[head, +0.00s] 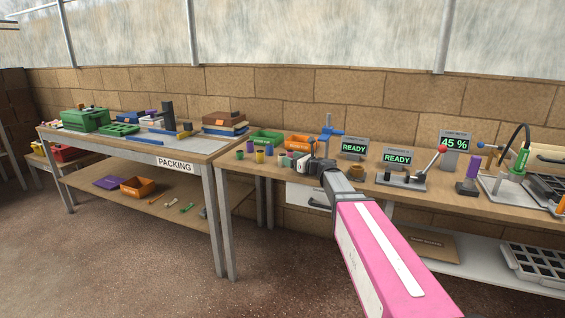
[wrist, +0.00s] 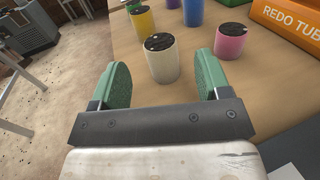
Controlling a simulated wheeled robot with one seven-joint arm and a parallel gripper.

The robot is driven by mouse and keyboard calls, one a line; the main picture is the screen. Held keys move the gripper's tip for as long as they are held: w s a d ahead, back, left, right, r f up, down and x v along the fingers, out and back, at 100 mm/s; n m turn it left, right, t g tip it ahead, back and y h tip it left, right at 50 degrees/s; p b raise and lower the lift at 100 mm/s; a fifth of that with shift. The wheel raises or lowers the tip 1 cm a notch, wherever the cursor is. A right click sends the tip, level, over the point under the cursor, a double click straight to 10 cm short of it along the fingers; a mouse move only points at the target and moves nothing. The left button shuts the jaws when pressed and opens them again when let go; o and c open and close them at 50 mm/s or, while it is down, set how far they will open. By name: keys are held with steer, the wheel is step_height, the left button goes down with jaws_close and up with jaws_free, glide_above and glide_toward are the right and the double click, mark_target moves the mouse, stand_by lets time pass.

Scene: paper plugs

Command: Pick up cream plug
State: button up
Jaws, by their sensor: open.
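The cream plug (wrist: 163,62) stands upright on the wooden bench, with a dark speckled top, in the wrist view. My gripper (wrist: 162,72) is open, its two green fingers on either side of the plug, with a visible gap at each side. Nothing is held. In the head view my gripper (head: 288,160) is low over the left part of the bench; the cream plug is too small and crowded there to tell apart.
A yellow plug (wrist: 143,22), a blue plug (wrist: 193,10) and a pink plug (wrist: 230,42) stand just beyond. An orange bin (wrist: 288,20) is at the right. The bench edge lies left of my gripper. The packing table (head: 130,138) stands farther left.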

steer(key=shift+x, duration=2.65)
steer(key=shift+d, duration=0.1)
steer(key=c, duration=1)
